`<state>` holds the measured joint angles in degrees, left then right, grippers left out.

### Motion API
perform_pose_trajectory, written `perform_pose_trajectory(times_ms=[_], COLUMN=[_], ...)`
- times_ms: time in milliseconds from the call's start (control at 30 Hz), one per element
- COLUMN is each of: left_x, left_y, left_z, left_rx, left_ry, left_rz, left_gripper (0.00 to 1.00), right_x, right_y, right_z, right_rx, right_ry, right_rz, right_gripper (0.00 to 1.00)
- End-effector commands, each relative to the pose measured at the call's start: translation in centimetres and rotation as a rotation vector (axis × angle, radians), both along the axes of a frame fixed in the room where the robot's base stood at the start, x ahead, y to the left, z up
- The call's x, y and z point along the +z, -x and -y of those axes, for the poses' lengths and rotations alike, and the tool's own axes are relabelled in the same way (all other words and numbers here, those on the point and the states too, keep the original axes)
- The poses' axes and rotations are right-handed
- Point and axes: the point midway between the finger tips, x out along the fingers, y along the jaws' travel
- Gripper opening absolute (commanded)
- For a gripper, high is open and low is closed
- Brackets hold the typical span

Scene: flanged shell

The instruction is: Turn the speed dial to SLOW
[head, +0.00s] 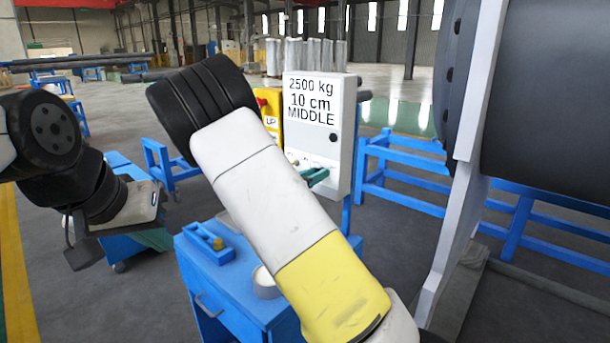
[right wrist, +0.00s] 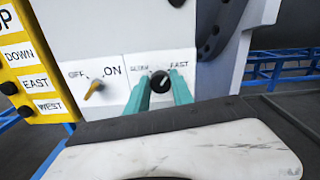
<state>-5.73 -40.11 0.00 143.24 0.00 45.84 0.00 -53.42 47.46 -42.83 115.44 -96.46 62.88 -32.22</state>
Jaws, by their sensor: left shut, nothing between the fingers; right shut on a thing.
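The speed dial (right wrist: 160,82) is a round black knob on the white control box (head: 342,130), with a blurred label at its upper left, probably SLOW, and FAST at its upper right. Its pale mark appears to lean up and right, toward FAST, though it is small. My right gripper (head: 316,177) has teal fingers, which also show in the right wrist view (right wrist: 160,90), one on each side of the dial and shut on it. In the head view my right forearm hides part of the box's lower front. My left gripper (head: 80,248) is shut and empty, low at the left.
A yellow switch (right wrist: 95,88) left of the dial points toward ON. A yellow pendant (right wrist: 38,70) with buttons hangs beside the box. A blue cabinet (head: 240,290) stands below, with a tape roll (head: 265,284) on top.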

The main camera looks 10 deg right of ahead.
Motion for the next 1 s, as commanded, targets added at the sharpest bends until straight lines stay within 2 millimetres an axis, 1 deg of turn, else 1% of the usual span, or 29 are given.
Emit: perform_pose_trajectory(times_ms=[1000], left_x=[0.0], left_y=[0.0], left_z=[0.0], left_rx=[0.0], left_ry=[0.0], left_rz=[0.0], left_gripper=[0.0], right_x=[-0.31], right_y=[-0.21], right_z=[-0.23], right_rx=[0.001], right_ry=[0.577], right_rz=[-0.744], right_gripper=[0.0])
